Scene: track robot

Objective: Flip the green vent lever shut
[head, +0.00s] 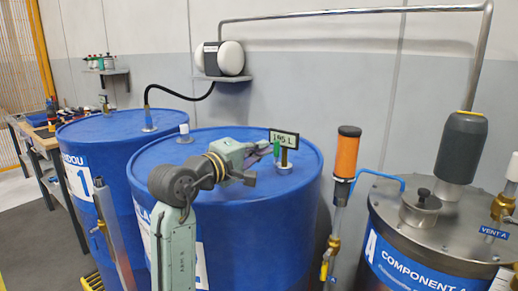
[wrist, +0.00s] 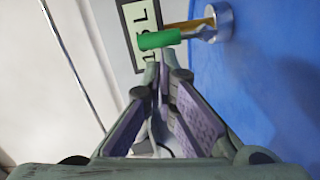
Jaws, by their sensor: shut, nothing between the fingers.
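The green vent lever (head: 277,148) stands at the small fitting on top of the middle blue drum (head: 262,205). In the wrist view the green lever (wrist: 158,39) extends left from a brass and metal fitting (wrist: 203,27) on a round silver cap (wrist: 220,22). My gripper (head: 264,148) reaches over the drum top from the left, its tips beside the lever. In the wrist view my gripper (wrist: 168,68) is shut and empty, its tips just below the lever. I cannot tell whether they touch it.
A small display sign (head: 284,138) stands right behind the lever. Another blue drum (head: 110,140) is at left. A black hose (head: 180,93) arches behind.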

